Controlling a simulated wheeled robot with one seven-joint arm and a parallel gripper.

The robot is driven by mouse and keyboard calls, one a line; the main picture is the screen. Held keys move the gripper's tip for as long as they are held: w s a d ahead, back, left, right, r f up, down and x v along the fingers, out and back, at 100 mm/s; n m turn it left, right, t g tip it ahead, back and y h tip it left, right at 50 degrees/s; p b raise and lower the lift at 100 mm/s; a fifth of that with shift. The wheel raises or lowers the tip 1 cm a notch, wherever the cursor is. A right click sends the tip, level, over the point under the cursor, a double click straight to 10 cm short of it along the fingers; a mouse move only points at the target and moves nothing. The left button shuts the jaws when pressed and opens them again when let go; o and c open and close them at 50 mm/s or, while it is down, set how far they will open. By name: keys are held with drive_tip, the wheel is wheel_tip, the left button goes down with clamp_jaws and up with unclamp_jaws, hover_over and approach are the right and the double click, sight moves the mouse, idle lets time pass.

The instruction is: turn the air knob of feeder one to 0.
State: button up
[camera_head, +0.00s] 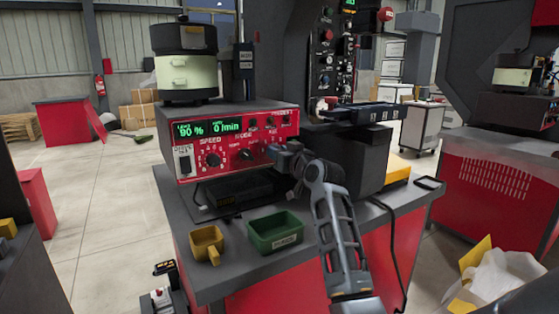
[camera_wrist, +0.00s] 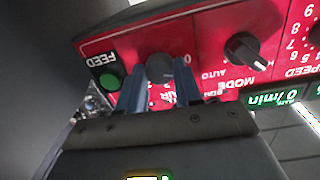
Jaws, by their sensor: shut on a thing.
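The red control panel of the feeder (camera_head: 225,167) faces me on the bench, with a lit display reading 90 % and 0/min. My gripper (camera_head: 279,152) reaches the panel's lower right and hides the air knob in the head view. In the wrist view, which is upside down, my gripper (camera_wrist: 160,84) has its two fingers on either side of the dark round air knob (camera_wrist: 159,66), shut on it. A "0" mark shows beside the knob, and the AIR label is partly covered by a finger. The knob's pointer cannot be made out.
In the wrist view the mode knob (camera_wrist: 241,47) and green feed button (camera_wrist: 110,81) flank the air knob. A green bin (camera_head: 275,229) and yellow scoop (camera_head: 206,243) stand on the bench in front. A black cable runs right of my arm. A phone-like device (camera_head: 430,183) lies at right.

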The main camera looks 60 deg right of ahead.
drive_tip(key=shift+f+n+b, duration=0.2)
drive_tip(key=shift+n+b, duration=0.9)
drive_tip(key=shift+n, duration=0.8)
drive_tip(key=o, duration=1)
drive_tip(key=shift+r, duration=0.1)
drive_tip(key=v, duration=0.7)
drive_tip(key=shift+s+a, duration=0.25)
drive_tip(key=shift+s, duration=0.05)
